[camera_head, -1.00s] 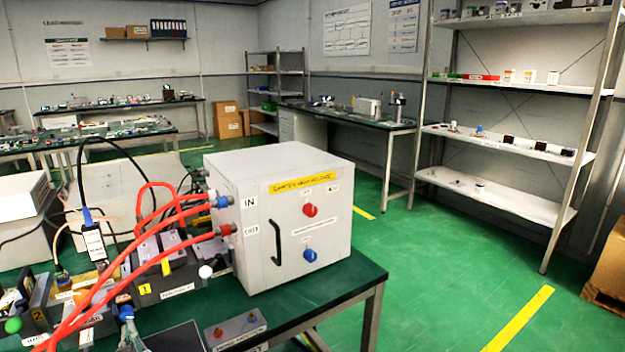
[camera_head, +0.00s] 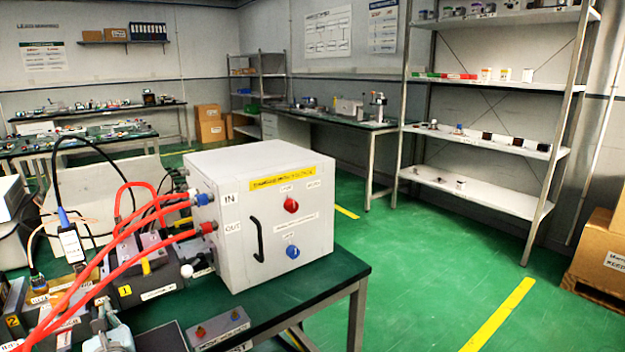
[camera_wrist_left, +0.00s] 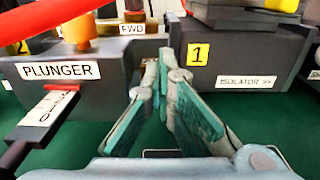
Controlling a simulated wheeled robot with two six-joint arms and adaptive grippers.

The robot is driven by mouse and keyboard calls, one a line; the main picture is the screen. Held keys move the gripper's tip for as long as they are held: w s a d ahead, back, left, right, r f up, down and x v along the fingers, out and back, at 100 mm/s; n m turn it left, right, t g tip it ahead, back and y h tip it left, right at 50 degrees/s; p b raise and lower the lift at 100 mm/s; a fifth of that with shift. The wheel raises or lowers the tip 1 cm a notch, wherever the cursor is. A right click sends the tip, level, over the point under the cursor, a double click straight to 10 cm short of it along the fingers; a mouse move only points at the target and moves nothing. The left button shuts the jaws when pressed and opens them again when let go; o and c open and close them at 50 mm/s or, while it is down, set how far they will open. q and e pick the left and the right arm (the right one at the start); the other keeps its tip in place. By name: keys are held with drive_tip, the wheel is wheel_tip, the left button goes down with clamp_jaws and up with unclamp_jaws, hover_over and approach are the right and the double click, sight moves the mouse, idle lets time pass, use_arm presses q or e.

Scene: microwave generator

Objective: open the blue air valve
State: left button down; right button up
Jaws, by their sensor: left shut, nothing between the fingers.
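The blue air valve (camera_head: 292,252) is a round blue knob low on the front face of a light grey box (camera_head: 231,255). A red knob (camera_head: 291,205) sits above it on the same face. In the head view, part of my left gripper (camera_head: 108,320) shows at the bottom left, well to the left of the blue valve and apart from it. In the left wrist view my left gripper (camera_wrist_left: 164,62) has its green-padded fingers together, with nothing between them, in front of the plunger and isolator blocks. The blue valve is not in the wrist view. My right gripper is not in view.
Red hoses (camera_head: 120,255) run from the box's left side across the bench. A black handle (camera_head: 256,238) stands out from the box front. A small panel with two knobs (camera_head: 218,328) lies in front of the box.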

use_arm(q)
drive_tip(key=shift+a+r, duration=0.15)
drive_tip(key=shift+r, duration=0.1)
idle(0.7)
drive_tip(key=shift+s+a+p, duration=0.3)
drive_tip(key=shift+a+p, duration=0.05)
drive_tip(key=shift+p, duration=0.8)
drive_tip(key=shift+s+a+f, duration=0.1)
drive_tip(key=shift+p, duration=0.35)
